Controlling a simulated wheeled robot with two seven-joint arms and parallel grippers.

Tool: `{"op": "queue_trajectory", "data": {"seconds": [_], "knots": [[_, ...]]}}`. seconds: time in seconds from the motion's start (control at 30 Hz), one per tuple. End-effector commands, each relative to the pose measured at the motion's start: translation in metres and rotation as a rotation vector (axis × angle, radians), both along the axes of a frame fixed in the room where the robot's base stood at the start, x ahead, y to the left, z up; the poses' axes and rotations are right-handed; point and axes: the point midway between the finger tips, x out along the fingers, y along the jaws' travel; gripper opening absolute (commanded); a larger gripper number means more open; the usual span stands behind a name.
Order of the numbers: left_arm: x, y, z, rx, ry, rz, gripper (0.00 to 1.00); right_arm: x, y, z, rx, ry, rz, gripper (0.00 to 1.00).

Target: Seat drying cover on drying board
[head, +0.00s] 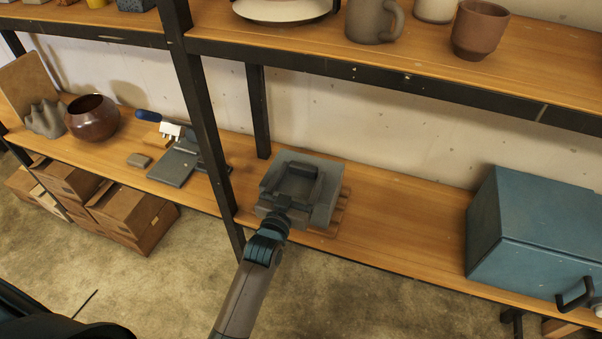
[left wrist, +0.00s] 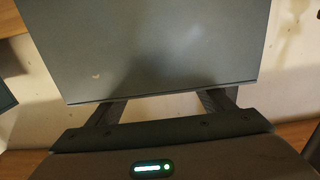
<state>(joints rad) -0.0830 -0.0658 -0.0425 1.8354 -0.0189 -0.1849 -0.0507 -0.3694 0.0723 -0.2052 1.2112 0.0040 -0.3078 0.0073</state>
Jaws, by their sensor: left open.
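The drying cover (head: 288,160), a grey box-like piece, is over the drying board (head: 338,214). The board's wooden slats show along the cover's right and front sides on the lower shelf. I cannot tell whether the cover rests fully on the board. My left gripper (head: 297,186) is open at the cover's near side, with its fingers spread. In the left wrist view a flat grey panel, likely the cover (left wrist: 165,50), fills the upper middle. It hides the ends of both spread fingers (left wrist: 160,105). My right gripper is not in view.
A dark shelf post (head: 205,120) stands just left of the cover. The upper shelf (head: 400,75) with mugs overhangs behind. A blue box (head: 520,235) with a handle stands at right. Bare shelf (head: 405,215) lies between it and the cover. Grey slabs (head: 174,167) lie left of the post.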

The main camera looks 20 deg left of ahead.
Motion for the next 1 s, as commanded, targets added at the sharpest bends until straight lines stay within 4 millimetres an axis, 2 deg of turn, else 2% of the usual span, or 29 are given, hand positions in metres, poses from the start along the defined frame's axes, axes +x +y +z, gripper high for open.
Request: {"op": "queue_trajectory", "data": {"seconds": [0.4,0.77,0.8,0.9,1.0], "knots": [[-0.01,0.0,0.001,0.0,0.0,0.0,0.74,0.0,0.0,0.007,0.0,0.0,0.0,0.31],[-0.012,0.0,0.0,0.0,0.0,0.0,0.74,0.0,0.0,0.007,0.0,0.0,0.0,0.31],[-0.012,0.0,0.0,0.0,0.0,0.0,0.77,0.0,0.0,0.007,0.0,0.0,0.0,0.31],[-0.012,0.0,0.0,0.0,0.0,0.0,0.96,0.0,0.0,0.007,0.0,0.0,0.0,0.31],[-0.012,0.0,0.0,0.0,0.0,0.0,0.96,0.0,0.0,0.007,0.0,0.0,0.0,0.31]]}}
